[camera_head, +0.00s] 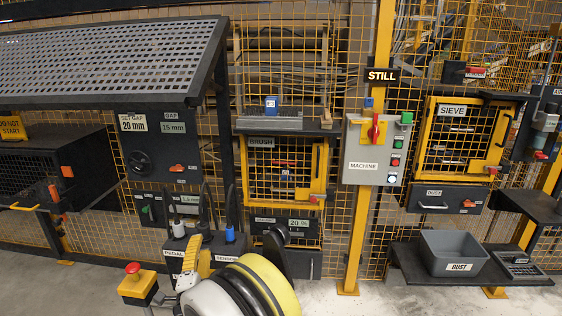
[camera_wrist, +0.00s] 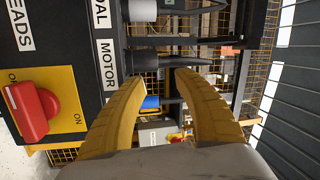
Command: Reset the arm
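My gripper (camera_wrist: 158,76) shows two yellow fingers with a gap between their tips in the wrist view. It is open, and nothing is seen held between the fingers. A black plug (camera_wrist: 160,60) with a lead lies just beyond the fingertips, by the MOTOR label; whether they touch it I cannot tell. In the head view my gripper (camera_head: 197,256) is low, in front of the dark lead box (camera_head: 172,250) with PEDAL and SENSOR labels. My arm hides part of that box.
A white plug (camera_head: 178,228) and a blue plug (camera_head: 230,236) stand on the lead box. A red knob on a yellow box (camera_head: 137,284) is close to the left. The machine switch box (camera_head: 375,150) and dust bin (camera_head: 453,253) are to the right. Bare floor lies front right.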

